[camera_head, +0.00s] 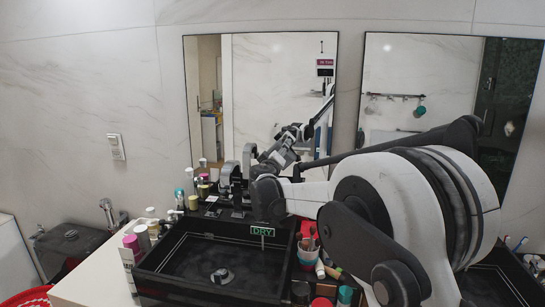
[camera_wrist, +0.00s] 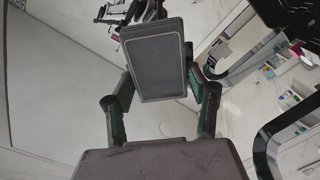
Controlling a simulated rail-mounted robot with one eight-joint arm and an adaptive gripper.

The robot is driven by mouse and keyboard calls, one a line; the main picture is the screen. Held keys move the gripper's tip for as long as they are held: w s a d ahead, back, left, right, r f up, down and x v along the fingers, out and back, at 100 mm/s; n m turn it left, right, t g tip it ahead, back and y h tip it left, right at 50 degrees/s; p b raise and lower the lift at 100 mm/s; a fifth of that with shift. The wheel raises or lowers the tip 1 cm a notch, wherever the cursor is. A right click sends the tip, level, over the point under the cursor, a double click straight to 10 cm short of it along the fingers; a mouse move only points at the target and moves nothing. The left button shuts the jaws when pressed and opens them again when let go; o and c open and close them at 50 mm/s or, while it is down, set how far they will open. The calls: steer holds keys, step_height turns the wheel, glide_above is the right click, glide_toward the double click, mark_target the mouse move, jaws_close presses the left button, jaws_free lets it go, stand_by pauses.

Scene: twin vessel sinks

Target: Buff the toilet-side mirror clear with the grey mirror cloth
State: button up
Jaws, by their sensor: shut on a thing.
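The grey mirror cloth (camera_wrist: 155,62) is a dark rectangular pad with a paler border line, held between the two fingers of my gripper (camera_wrist: 160,100) in the wrist view. The fingers close on its left and right sides. In the head view my gripper (camera_head: 243,168) is low in front of the left mirror (camera_head: 275,80), behind the left sink; the cloth is hard to make out there. I cannot tell whether it touches the glass. The left mirror, on the side of the white fixture at the left edge, reflects my arm. The right mirror (camera_head: 420,75) is partly hidden by my arm.
The black left vessel sink (camera_head: 160,262) has a green DRY sign (camera_head: 262,231) at its right back. Bottles and jars (camera_head: 203,190) crowd behind and left of it. The wall left of the mirrors is bare except a switch (camera_head: 116,147).

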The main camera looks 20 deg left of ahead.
mark_target(267, 150)
steer(key=shift+s+a+r+b, duration=0.1)
steer(key=shift+a, duration=0.65)
steer(key=shift+s+a+r+b, duration=0.1)
steer(key=shift+s+a+r, duration=0.05)
steer(key=shift+a, duration=0.55)
steer(key=shift+s+a+r+b, duration=0.1)
steer(key=shift+a, duration=0.65)
steer(key=s+b, duration=0.1)
steer(key=s, duration=0.5)
steer(key=shift+d+r, duration=0.15)
steer(key=shift+d, duration=0.3)
steer(key=s, duration=0.3)
steer(key=shift+d+b, duration=0.2)
steer(key=shift+b, duration=0.1)
